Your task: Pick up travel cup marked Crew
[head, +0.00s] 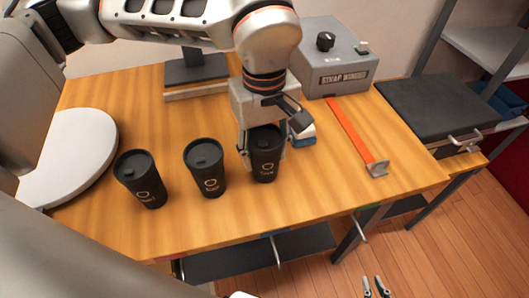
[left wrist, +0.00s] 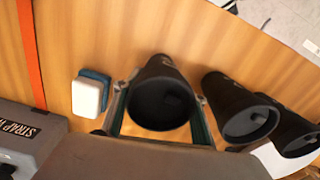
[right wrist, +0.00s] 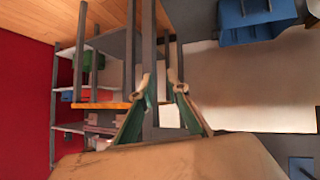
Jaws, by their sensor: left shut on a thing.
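Three black travel cups stand upright in a row on the wooden table (head: 110,225): a left cup (head: 140,178), a middle cup (head: 205,166) and a right cup (head: 265,165). Each has a round emblem with small lettering; the right cup's word looks like Crew, but is too small to be certain. My left gripper (head: 264,150) comes down over the right cup and is shut on it, one finger at each side. The left wrist view shows this cup (left wrist: 160,95) between the fingers. My right gripper (head: 375,288) is open and empty, low beyond the table's front edge.
A blue-and-white block (head: 304,136) lies just right of the held cup. An orange strap (head: 350,130) runs from the grey strap winder box (head: 335,62). A white round plate (head: 75,150) is at left. The table's front strip is clear.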

